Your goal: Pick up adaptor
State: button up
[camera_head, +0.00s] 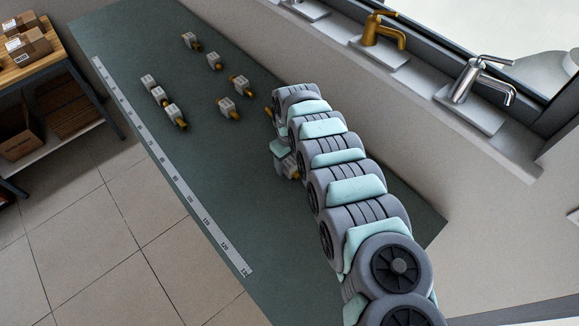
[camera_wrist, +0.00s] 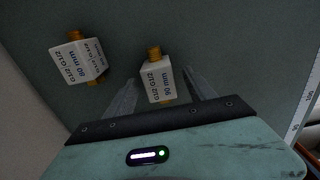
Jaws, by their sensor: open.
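Several adaptors, white label blocks with brass threaded ends, lie on a green worktop (camera_head: 215,180). In the wrist view, one adaptor (camera_wrist: 157,82) lies between the two spread fingers of my gripper (camera_wrist: 160,75). Its label seems to read G1/2 and 90 mm, and I see a gap on each side of it. A second adaptor (camera_wrist: 78,60), marked 80 mm, lies outside the left finger. In the head view my arm hides most of my gripper; part of an adaptor (camera_head: 291,166) shows beside it. Other adaptors lie apart to the left, such as one (camera_head: 228,107).
A ruler strip (camera_head: 170,165) runs along the worktop's left edge. Taps, one gold (camera_head: 380,30) and one chrome (camera_head: 478,82), stand on a ledge at upper right. A shelf with boxes (camera_head: 25,45) stands at far left. The worktop's lower left part is clear.

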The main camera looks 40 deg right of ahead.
jog(key=shift+f, duration=1.25)
jog(key=shift+c, duration=0.4)
grip_shut()
